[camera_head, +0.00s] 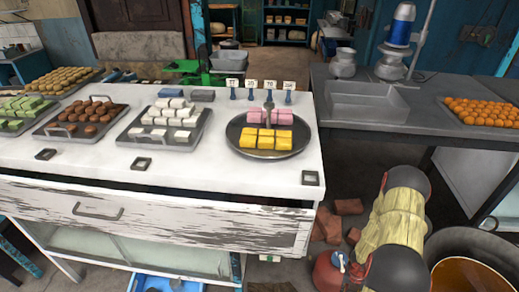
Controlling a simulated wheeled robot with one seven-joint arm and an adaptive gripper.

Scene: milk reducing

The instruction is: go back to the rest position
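My gripper is not clearly visible in the head view, so its opening and any hold cannot be seen. The task names no object. A white counter (65,163) with a worn wooden front fills the left and middle. A round dark tray (268,154) on it holds yellow and pink blocks, with a small grey upright piece (269,112) among them.
Trays of white blocks (170,120) and brown sweets (88,122) stand to the left. A grey side counter (345,122) is at right. A pot of orange liquid (465,276), beige rounded shape (398,222) and red bricks (328,224) crowd the lower right.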

